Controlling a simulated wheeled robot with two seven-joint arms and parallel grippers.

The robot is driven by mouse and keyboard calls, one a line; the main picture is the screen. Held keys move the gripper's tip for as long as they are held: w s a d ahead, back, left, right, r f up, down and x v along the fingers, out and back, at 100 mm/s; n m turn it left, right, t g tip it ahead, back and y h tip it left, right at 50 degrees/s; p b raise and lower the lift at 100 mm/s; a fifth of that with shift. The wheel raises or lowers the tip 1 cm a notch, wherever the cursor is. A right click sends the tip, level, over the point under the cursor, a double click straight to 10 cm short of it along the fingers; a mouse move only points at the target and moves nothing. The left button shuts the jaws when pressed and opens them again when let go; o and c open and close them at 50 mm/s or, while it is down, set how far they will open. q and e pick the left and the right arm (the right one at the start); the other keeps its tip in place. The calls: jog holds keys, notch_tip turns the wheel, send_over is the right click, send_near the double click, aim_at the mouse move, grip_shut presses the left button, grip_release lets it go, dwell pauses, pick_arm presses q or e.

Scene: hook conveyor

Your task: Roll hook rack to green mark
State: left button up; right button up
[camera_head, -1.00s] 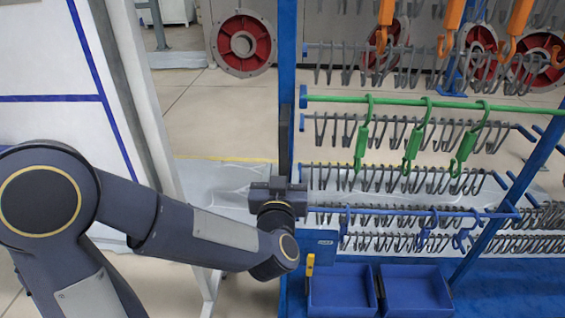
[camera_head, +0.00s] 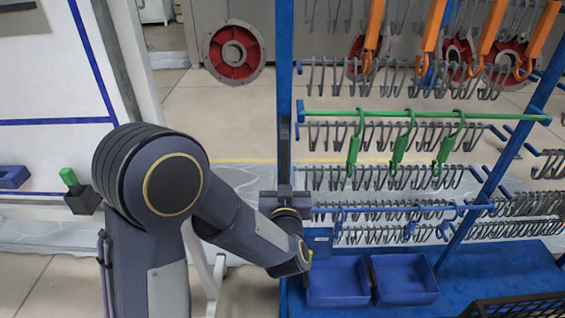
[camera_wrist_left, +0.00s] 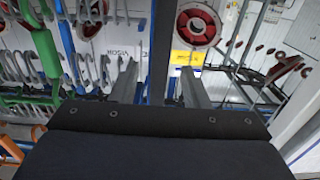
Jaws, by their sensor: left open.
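The hook rack is a blue frame with rows of grey hooks; its left upright post (camera_head: 285,60) and blue base (camera_head: 455,282) show in the head view. Green hooks hang from a green bar (camera_head: 340,113), and orange hooks hang higher up. My left gripper (camera_head: 284,150) is at the left post, partly overlapping it in the picture. In the left wrist view the gripper (camera_wrist_left: 158,88) is open, with the blue post (camera_wrist_left: 160,50) between its fingers. I cannot tell whether they touch it. My right gripper is not in view. I see no green floor mark.
Two blue bins (camera_head: 338,281) sit on the rack's base. Red-centred round parts (camera_head: 235,52) stand behind the rack. A dark block with a green top (camera_head: 68,177) is at the left by a white panel. A yellow line (camera_head: 240,161) crosses the floor behind.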

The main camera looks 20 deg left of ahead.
aim_at(285, 169)
pick_arm(q)
jog(key=x, duration=0.5)
jog(key=shift+w+a, duration=0.1)
jog(key=shift+w, duration=0.25)
grip_shut()
